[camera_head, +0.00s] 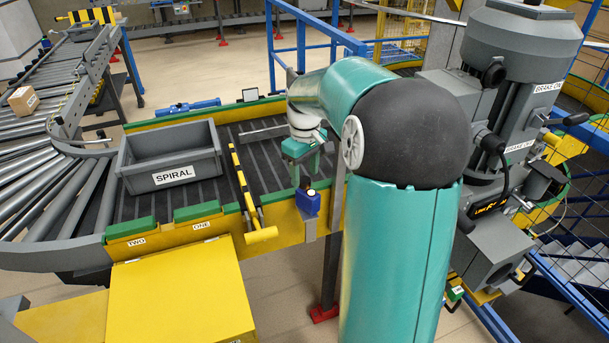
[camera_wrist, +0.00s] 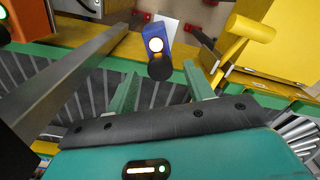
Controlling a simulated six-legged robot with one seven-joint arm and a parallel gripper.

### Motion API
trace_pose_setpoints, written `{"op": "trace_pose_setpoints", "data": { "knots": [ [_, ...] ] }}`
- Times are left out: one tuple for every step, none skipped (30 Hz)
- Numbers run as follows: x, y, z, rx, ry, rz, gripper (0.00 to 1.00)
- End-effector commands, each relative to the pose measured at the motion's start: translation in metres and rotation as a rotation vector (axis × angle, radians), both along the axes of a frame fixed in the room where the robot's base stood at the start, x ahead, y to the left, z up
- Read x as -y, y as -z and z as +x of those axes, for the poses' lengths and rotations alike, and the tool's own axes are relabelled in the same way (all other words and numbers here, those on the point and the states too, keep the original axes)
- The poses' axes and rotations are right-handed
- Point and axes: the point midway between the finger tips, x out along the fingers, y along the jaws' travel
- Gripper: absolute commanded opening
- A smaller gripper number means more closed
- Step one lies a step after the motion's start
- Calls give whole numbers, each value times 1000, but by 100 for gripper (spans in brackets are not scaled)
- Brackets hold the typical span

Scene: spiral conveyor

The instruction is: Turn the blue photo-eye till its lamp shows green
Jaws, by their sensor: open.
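The blue photo-eye (camera_head: 308,203) sits on a grey bracket at the yellow front edge of the conveyor. In the wrist view the photo-eye (camera_wrist: 180,69) has a dark round end, and its lamp (camera_wrist: 156,44) glows whitish with an orange rim, not green. My gripper (camera_head: 304,173) points down just above the photo-eye in the head view. In the wrist view my gripper (camera_wrist: 162,88) is open, its two green fingers apart with nothing held between them. The photo-eye lies just beyond the fingertips; contact cannot be told.
A yellow-black bar with a yellow handle (camera_head: 262,235) is left of the photo-eye. Grey drive machinery (camera_head: 508,80) stands at right. A yellow box (camera_head: 180,300) is in front. A small carton (camera_head: 23,100) is far left.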

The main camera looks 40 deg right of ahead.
Motion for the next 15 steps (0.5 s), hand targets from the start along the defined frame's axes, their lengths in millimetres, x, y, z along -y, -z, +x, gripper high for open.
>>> {"op": "trace_pose_setpoints", "data": {
  "knots": [
    [0,7,0,-2,-1,2,52],
    [0,9,0,-1,-1,2,52],
    [0,12,1,0,-2,2,52],
    [0,14,1,0,-2,1,52],
    [0,15,1,0,-2,1,52],
    [0,16,1,0,-2,1,52],
    [0,17,1,0,-2,1,52],
    [0,17,1,0,-2,1,52],
    [0,17,1,0,-2,1,52],
    [0,17,1,0,-2,1,52],
    [0,17,1,0,-2,1,52],
    [0,17,1,0,-2,1,52],
    [0,17,1,0,-2,1,52],
    [0,17,1,0,-2,1,48],
    [0,17,1,0,-2,1,40]
  ]
}}
